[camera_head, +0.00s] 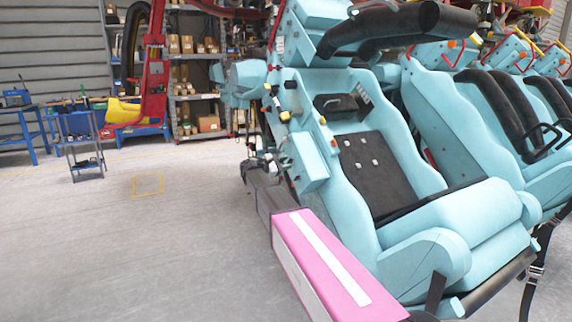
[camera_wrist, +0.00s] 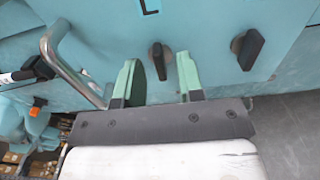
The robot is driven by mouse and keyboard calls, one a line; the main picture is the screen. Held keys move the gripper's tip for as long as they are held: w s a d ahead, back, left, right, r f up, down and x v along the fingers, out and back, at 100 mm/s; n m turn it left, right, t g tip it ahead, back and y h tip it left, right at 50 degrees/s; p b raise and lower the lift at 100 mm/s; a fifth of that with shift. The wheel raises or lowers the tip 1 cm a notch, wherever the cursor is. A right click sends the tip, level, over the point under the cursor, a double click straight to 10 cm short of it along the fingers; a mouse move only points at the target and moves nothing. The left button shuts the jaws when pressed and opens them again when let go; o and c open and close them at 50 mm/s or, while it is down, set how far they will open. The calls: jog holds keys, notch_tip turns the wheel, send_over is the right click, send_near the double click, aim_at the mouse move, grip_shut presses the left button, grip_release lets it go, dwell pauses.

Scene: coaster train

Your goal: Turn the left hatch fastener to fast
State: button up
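In the wrist view, a black fastener knob (camera_wrist: 158,62) sits on the light-blue panel (camera_wrist: 210,20) below a dark "L" mark (camera_wrist: 149,6). Its grip stands roughly upright. My gripper (camera_wrist: 159,78) has two green fingers spread apart. The knob shows between them in the picture, with a gap beside the right finger; I cannot tell whether the left finger touches it. A second black knob (camera_wrist: 247,48) on a round base sits to the right, its grip tilted. I cannot pick out my gripper or the fasteners surely in the head view.
A bent metal handle (camera_wrist: 72,68) stands close left of my gripper in the wrist view. In the head view, light-blue train seats (camera_head: 380,170) fill the right, and a pink box-like part with a white stripe (camera_head: 300,250) lies in front. Open floor (camera_head: 130,240) is at left.

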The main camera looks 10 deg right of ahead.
jog(key=shift+w+d, duration=0.1)
jog(key=shift+d, duration=0.1)
grip_shut()
